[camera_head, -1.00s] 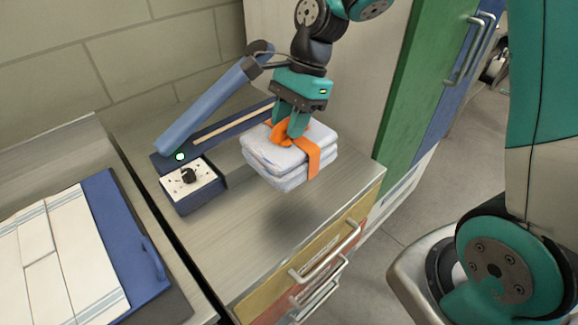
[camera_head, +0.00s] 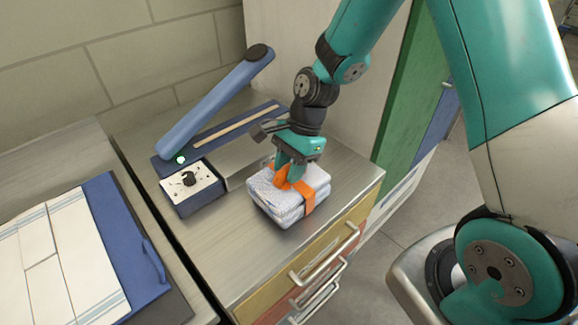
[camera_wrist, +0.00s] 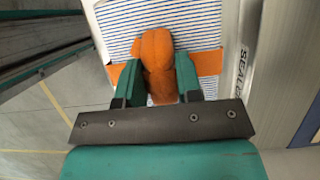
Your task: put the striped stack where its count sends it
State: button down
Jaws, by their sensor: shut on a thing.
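The striped stack (camera_head: 276,206) is a pile of folded white cloth with fine blue stripes and an orange band around it. In the head view it is at or just above the metal counter top, near the front right edge; I cannot tell if it touches. My gripper (camera_head: 290,179) is above it, shut on the orange knot of the band. In the wrist view the orange knot (camera_wrist: 156,62) sits between my two green fingers (camera_wrist: 157,88), with the striped cloth (camera_wrist: 198,22) beneath. The number of layers is hard to tell.
A blue heat sealer (camera_head: 210,105) with a raised arm and a dial box (camera_head: 190,187) stands left of the stack. Drawers with yellow (camera_head: 300,268) and red fronts are below the counter. A green cabinet panel (camera_head: 400,100) is at right. A blue tray (camera_head: 125,240) with white cloths lies left.

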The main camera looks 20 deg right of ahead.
jog(key=shift+f, duration=0.1)
jog(key=c, duration=0.8)
grip_release()
jog(key=b+v, duration=0.1)
jog(key=v, duration=1.1)
jog(key=s+a+r+n, duration=0.2)
jog(key=s+a+n, duration=0.1)
jog(key=s+n, duration=0.3)
jog(key=s+a+r+n+t, duration=0.1)
jog(key=s+a+r+n, duration=0.2)
jog(key=s+n, duration=0.4)
jog(key=s+a+r+n, duration=0.2)
jog(key=s+n, duration=0.5)
jog(key=n, duration=0.1)
jog(key=shift+a+r+n, duration=0.3)
jog(key=shift+a+r, duration=0.05)
jog(key=shift+a, duration=0.05)
